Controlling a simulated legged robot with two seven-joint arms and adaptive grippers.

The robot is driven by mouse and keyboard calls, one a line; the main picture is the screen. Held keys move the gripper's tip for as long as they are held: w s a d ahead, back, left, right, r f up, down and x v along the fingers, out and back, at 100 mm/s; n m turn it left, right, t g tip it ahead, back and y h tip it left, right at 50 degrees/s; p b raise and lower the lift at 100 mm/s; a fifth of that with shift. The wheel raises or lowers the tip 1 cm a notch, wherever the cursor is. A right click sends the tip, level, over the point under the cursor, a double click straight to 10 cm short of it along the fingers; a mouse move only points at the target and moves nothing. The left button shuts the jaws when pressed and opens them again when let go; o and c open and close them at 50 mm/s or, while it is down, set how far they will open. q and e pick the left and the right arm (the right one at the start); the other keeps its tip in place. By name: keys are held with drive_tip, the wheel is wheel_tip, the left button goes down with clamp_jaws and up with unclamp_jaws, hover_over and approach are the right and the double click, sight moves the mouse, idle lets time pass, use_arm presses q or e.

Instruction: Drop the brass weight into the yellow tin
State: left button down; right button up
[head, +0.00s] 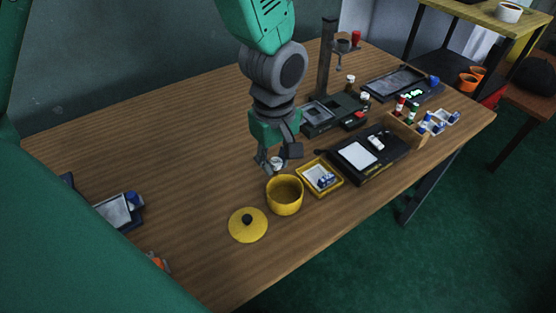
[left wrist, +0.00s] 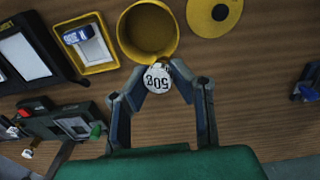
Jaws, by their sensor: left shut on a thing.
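The yellow tin (head: 285,206) stands open on the table, and it also shows in the left wrist view (left wrist: 122,40). Its yellow lid (head: 243,232) with a black knob lies beside it on the table. My left gripper (head: 274,168) is shut on the brass weight, whose pale top marked 50g faces the left wrist camera (left wrist: 157,79). In the head view the weight (head: 278,163) is just behind the tin's far rim. In the left wrist view it overlaps the near edge of the tin's mouth. My right gripper is not in view.
A yellow tray (head: 338,184) with a blue-and-white item stands right of the tin. Beyond it are a black scale (head: 385,163), a dark stand with a post (head: 325,60) and a wooden rack of bottles (head: 405,127).

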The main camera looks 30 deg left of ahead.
sight(278, 162)
use_arm(q)
drive_tip(key=c, duration=1.3)
unclamp_jaws()
drive_tip(key=shift+c, duration=0.2)
drive_tip(key=shift+d+r, duration=0.25)
drive_tip(key=shift+d, duration=0.3)
wheel_tip(278, 162, up, 12)
drive_tip(key=shift+f, duration=0.15)
drive_tip(key=shift+w+a, duration=0.1)
drive_tip(key=shift+a, duration=0.05)
drive_tip(key=shift+f, duration=0.1)
